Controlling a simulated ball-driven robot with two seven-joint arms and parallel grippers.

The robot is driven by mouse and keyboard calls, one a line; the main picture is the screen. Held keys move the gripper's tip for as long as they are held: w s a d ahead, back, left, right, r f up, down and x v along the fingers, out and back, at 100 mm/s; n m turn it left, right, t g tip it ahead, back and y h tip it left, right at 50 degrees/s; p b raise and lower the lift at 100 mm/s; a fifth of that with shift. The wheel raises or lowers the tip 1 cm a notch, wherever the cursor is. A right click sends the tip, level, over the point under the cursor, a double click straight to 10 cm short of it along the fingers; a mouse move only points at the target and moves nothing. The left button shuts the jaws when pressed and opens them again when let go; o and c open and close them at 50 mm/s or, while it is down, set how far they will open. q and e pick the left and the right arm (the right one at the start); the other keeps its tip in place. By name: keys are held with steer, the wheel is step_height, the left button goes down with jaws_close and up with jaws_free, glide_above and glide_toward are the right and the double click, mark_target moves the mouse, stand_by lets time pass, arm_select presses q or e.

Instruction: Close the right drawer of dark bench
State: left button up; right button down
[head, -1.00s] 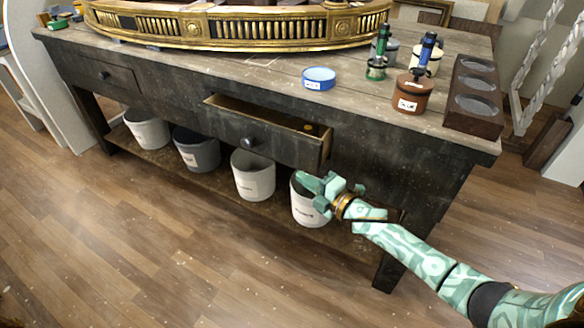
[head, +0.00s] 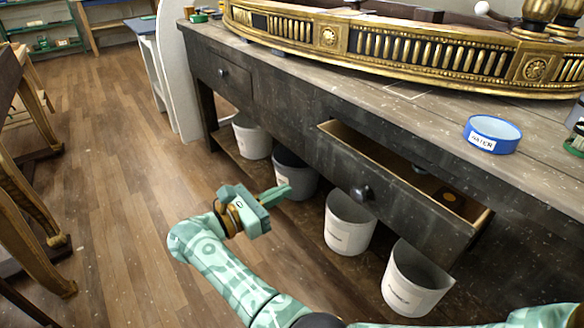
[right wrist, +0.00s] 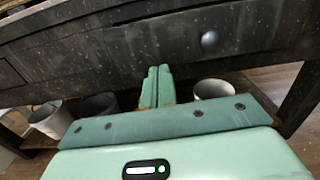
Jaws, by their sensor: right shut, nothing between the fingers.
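The dark bench (head: 290,100) has its right drawer (head: 395,190) pulled partly open, with a round dark knob (head: 362,193) on its front. Something small and dark lies inside the drawer. The bench's left drawer (head: 222,74) is flush with the front. My right gripper (head: 288,193) is shut and empty, in front of the bench, to the left of the open drawer's knob and apart from it. In the right wrist view its closed fingers (right wrist: 156,86) point at the dark bench front, and a knob (right wrist: 209,39) shows to their upper right. My left gripper is not in view.
Several pale buckets stand on the low shelf, one (head: 349,222) below the drawer and another (head: 415,278) further right. A blue round tin (head: 492,134) and a gilt piece (head: 400,50) are on the bench top.

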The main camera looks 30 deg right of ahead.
glide_toward(337, 167)
steer(key=d, duration=0.2)
steer(key=d+b, duration=0.1)
steer(key=d, duration=0.1)
steer(key=d+b, duration=0.1)
steer(key=d, duration=0.1)
steer(key=shift+w, duration=0.4)
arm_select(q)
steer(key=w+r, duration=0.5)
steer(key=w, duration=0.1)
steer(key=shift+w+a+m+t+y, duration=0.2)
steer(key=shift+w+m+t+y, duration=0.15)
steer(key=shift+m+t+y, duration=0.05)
arm_select(e)
steer(key=shift+d+r, duration=0.2)
steer(key=shift+d, duration=0.25)
